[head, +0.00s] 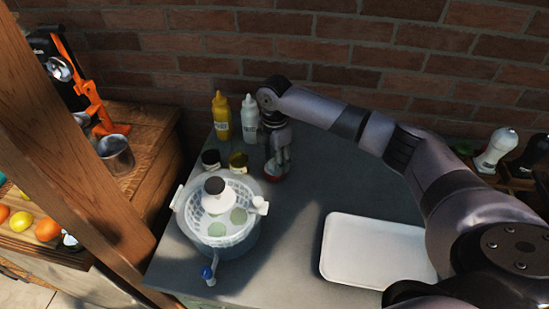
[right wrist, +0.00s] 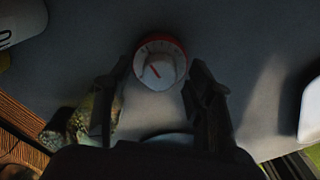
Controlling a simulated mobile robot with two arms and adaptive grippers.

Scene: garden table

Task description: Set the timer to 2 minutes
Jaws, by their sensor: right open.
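The timer (right wrist: 159,66) is a small round dial with a white knob and a red rim. It stands on the grey table and lies between the fingertips of my right gripper (right wrist: 162,75) in the right wrist view. The knob carries a red mark; the numbers are too small to read. In the head view the timer (head: 275,175) shows only as a bit of red and white under my right gripper (head: 277,165), which points down over it. The fingers are open, with a gap on each side of the dial. My left gripper is not in view.
A yellow bottle (head: 221,116) and a white bottle (head: 250,118) stand left of my right gripper, near two small jars (head: 238,162). A white salad spinner (head: 221,240) stands at the front left. A white tray (head: 375,252) lies at the right. Behind is a brick wall (head: 330,60).

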